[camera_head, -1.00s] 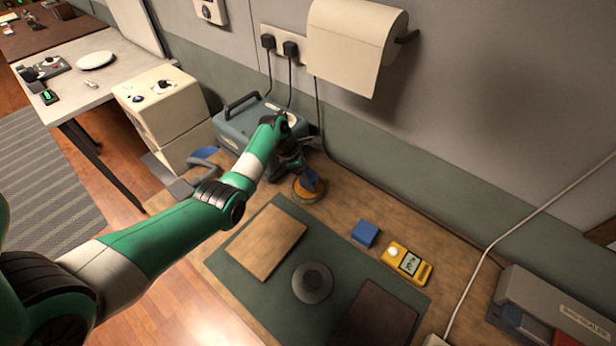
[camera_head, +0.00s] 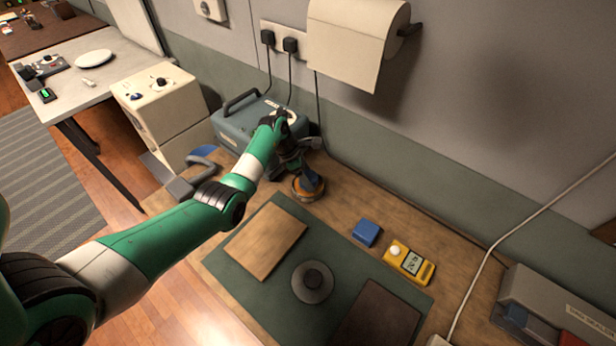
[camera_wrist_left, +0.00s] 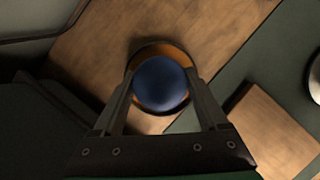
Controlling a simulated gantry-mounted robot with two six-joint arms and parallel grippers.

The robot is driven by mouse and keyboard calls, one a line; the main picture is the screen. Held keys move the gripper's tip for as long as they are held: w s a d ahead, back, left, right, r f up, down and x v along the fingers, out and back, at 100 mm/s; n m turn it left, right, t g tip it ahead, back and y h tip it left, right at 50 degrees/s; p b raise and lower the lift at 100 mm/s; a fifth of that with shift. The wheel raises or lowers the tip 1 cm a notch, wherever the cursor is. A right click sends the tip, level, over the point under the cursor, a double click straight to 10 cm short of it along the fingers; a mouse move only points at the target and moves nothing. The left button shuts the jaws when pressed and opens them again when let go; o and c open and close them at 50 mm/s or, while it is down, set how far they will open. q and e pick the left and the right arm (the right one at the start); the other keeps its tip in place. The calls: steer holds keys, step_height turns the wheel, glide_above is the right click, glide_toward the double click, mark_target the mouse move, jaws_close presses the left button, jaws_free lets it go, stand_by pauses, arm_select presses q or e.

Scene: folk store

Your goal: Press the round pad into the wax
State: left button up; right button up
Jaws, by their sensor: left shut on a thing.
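My left gripper (camera_head: 303,172) is at the back of the wooden bench, pointing down, shut on the round pad by its blue knob. In the left wrist view the knob (camera_wrist_left: 160,84) sits between the two fingers. An orange-brown round rim (camera_wrist_left: 165,51) shows around and below the knob; in the head view this orange round thing (camera_head: 304,195) is low over the bench. I cannot tell how much of it is the pad and how much the wax, nor whether they touch. My right gripper is not in view.
A blue-grey case (camera_head: 240,122) stands just behind the gripper. A green mat (camera_head: 245,277) bears a wooden board (camera_head: 268,240), a round metal piece (camera_head: 312,282) and a dark board (camera_head: 378,315). A blue block (camera_head: 367,232) and a yellow meter (camera_head: 410,262) lie to the right.

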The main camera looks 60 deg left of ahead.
mark_target(308, 176)
arm_select(q)
steer(key=shift+f, duration=0.45)
steer(key=shift+f, duration=0.1)
stand_by(1.6)
step_height(308, 176, up, 7)
steer(key=p, duration=0.7)
steer(key=shift+p, duration=0.4)
